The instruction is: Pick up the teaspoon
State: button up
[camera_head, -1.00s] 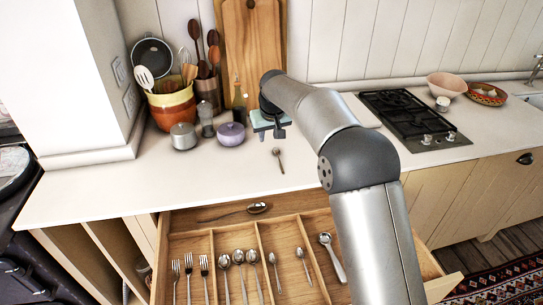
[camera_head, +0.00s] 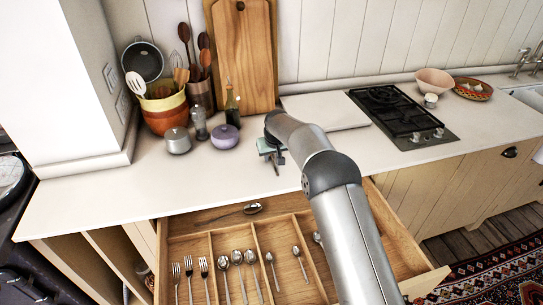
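My gripper (camera_head: 273,157) is low over the white counter, near its front edge and behind the open drawer. It seems to be over the spot where a small teaspoon lay. That teaspoon is now hidden; a thin dark piece below the gripper may be a fingertip or its handle. I cannot tell whether the fingers are open or shut. The open wooden drawer (camera_head: 385,225) holds forks (camera_head: 189,272) at left, larger spoons (camera_head: 237,260) in the middle, and small spoons (camera_head: 297,252) to the right. A larger spoon (camera_head: 252,208) lies in the drawer's back compartment.
A cutting board (camera_head: 243,50) leans behind. The hob (camera_head: 403,118) is at right. The front-left counter is clear.

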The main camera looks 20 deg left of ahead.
grip_shut()
dwell(0.3)
